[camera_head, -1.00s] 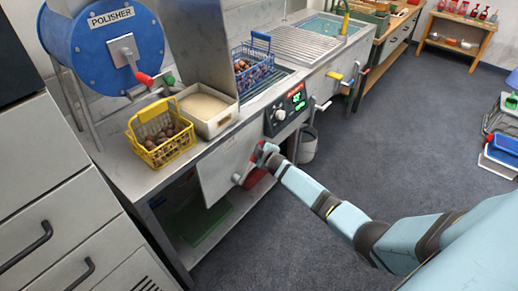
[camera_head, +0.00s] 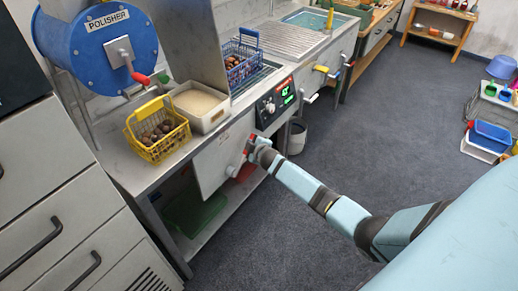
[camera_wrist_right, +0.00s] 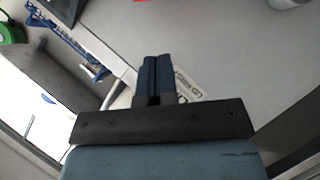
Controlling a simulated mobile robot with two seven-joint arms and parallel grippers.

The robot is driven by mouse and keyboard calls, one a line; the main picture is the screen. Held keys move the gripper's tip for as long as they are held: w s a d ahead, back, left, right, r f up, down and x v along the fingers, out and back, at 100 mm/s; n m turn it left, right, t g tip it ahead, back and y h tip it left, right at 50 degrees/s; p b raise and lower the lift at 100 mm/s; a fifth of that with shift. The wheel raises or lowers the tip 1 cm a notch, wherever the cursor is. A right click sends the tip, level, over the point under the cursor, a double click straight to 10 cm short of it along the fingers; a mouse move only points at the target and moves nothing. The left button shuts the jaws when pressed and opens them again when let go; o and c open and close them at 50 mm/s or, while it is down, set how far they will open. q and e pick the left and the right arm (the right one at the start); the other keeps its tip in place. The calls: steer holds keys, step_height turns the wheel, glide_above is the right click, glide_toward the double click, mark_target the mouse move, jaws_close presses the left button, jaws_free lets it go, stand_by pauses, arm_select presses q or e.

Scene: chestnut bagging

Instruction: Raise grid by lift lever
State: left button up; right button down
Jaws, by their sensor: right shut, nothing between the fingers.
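The lift lever is partly hidden by my right gripper. Its pale knob-like pivot (camera_head: 231,171) is on the front panel (camera_head: 212,160) of the steel counter, with red showing above it by the gripper. My right gripper (camera_head: 253,145) is at that panel, its fingers shut and empty. Its shut fingers (camera_wrist_right: 153,75) show in the right wrist view, in front of a pale surface with a printed label (camera_wrist_right: 187,84). My left gripper is out of view.
A yellow basket (camera_head: 158,144) of chestnuts and a pale tray (camera_head: 198,105) stand on the counter beside the blue polisher (camera_head: 98,45). A grey bucket (camera_head: 297,138) stands beyond.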

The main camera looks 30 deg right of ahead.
steer(key=v, duration=0.6)
steer(key=shift+s+d+p, duration=0.3)
steer(key=shift+s, duration=0.2)
steer(key=shift+r, duration=0.1)
steer(key=s+a+r+m+g+y+p, duration=0.1)
steer(key=s+a+r+m+p, duration=0.1)
steer(key=s+a, duration=0.4)
steer(key=s+a+r+m+y+p, duration=0.2)
steer(key=s+a+p, duration=0.3)
steer(key=s, duration=1)
steer(key=s+a+r+m+g+y+p, duration=0.1)
steer(key=s+a+r+m+p, duration=0.1)
steer(key=s+a, duration=0.7)
step_height(320, 180, up, 2)
steer(key=shift+s+r+m+g+y+p, duration=0.1)
steer(key=shift+s+m+g+y+p, duration=0.25)
steer(key=shift+s+p, duration=0.65)
